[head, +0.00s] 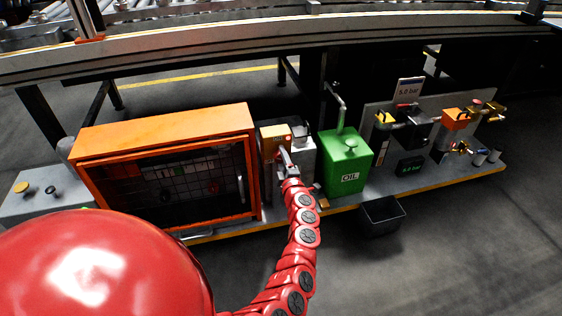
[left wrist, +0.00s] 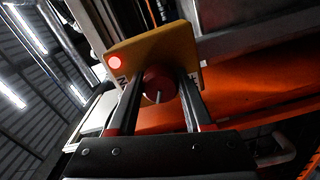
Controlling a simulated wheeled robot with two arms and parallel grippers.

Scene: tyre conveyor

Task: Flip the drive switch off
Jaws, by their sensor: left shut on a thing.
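The drive switch is a yellow panel (head: 271,140) on a small grey box between the orange cabinet and the green oil can. In the left wrist view its yellow plate (left wrist: 182,46) carries a lit red lamp (left wrist: 116,62) and a red rotary knob (left wrist: 160,80) with a pale line on its face. My left gripper (head: 284,154) reaches the front of the panel; in the left wrist view its two fingers (left wrist: 160,97) stand on either side of the knob, shut on it. Part of the plate's lettering is hidden behind a finger. My right gripper is not in view.
The orange cabinet (head: 165,128) with a dark mesh front stands close left of the switch. The green oil can (head: 345,160) stands close right, with valves and gauges beyond. A black bin (head: 382,216) sits in front on the floor. The conveyor (head: 270,40) runs behind.

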